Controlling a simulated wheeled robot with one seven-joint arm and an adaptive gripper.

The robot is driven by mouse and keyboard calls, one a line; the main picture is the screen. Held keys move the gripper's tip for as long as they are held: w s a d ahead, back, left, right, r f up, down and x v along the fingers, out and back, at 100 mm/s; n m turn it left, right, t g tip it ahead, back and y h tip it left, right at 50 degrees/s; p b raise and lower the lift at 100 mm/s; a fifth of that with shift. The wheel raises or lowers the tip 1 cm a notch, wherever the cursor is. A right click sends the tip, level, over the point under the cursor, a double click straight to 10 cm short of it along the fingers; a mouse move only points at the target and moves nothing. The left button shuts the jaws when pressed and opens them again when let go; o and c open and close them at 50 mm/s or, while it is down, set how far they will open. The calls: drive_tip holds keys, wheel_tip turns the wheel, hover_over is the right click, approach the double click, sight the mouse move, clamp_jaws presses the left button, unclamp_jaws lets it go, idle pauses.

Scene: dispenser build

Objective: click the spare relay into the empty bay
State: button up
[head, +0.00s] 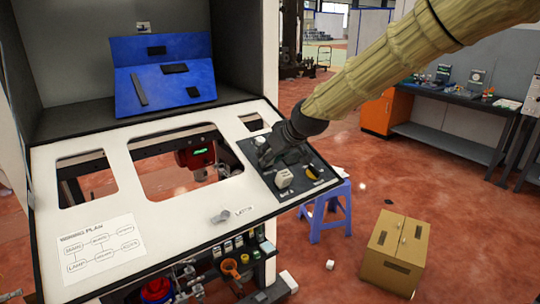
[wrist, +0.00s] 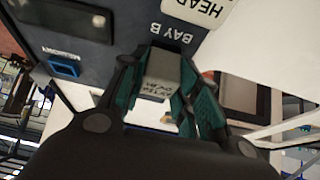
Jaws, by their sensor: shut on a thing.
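My gripper (head: 279,152) is over the dark control panel (head: 250,152) at the right of the white console. In the wrist view, the green-padded fingers (wrist: 163,84) are shut on a grey block (wrist: 158,68), which looks like the spare relay, with small print on its face. The block is beside the "BAY B" lettering on the panel. Whether it touches the panel or sits in a bay cannot be told. A white block (wrist: 208,10) lettered "HEA…" is close to it at the top edge. My gripper hides the held block in the head view.
A white block (head: 284,178) and a yellow-and-black knob (head: 313,172) are on the panel near my gripper. A blue-rimmed fitting (wrist: 62,68) is at left in the wrist view.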

drive_tip(key=o, duration=1.1)
drive_tip(key=shift+c, duration=0.2)
drive_tip(key=o, duration=0.5)
drive_tip(key=shift+c, duration=0.2)
drive_tip(key=shift+s+d+r, duration=0.1)
drive_tip(key=shift+r, duration=0.1)
drive_tip(key=shift+p+v, duration=1.1)
drive_tip(key=shift+v, duration=1.55)
